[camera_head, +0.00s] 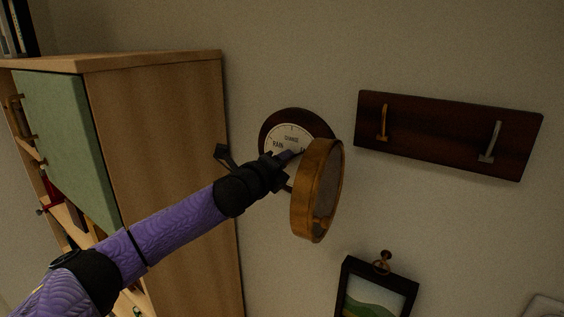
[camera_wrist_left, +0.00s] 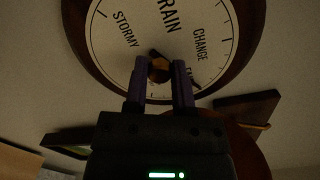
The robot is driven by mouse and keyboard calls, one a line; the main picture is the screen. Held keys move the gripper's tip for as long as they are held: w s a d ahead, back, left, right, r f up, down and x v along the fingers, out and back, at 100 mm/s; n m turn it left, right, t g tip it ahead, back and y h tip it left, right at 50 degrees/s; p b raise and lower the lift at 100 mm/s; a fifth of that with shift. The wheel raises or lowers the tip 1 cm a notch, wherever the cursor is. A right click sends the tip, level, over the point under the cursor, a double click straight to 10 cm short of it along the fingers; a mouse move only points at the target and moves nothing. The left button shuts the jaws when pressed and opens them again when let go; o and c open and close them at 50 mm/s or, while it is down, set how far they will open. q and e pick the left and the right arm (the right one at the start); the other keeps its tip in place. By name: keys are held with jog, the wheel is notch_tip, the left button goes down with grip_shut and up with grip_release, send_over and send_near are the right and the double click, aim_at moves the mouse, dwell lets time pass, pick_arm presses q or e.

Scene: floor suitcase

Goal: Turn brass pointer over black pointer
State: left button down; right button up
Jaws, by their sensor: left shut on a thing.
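A round barometer with a white dial (camera_head: 290,133) and dark wood surround hangs on the wall. The dial (camera_wrist_left: 112,40) fills the top of the left wrist view, with the words STORMY, RAIN and CHANGE. My left gripper (camera_head: 286,157) reaches the dial's middle. In the left wrist view its fingers (camera_wrist_left: 160,88) are closed around a small brass piece (camera_wrist_left: 160,70) at the dial's centre, which looks like the brass pointer's knob. My right gripper is out of view.
The barometer's round brass-rimmed cover (camera_head: 301,200) stands swung open, right of my left gripper. A wooden cabinet (camera_head: 165,150) with a green door stands left. A dark board with two handles (camera_head: 450,132) hangs right, and a framed picture (camera_head: 376,292) hangs below.

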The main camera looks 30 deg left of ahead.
pick_arm(q)
jog(key=shift+f, duration=0.15)
jog(key=shift+c, duration=2.3)
grip_release()
jog(key=s+b, duration=0.4)
jog(key=s, duration=0.6)
jog(key=shift+a+r, duration=0.2)
jog(key=shift+a, duration=0.2)
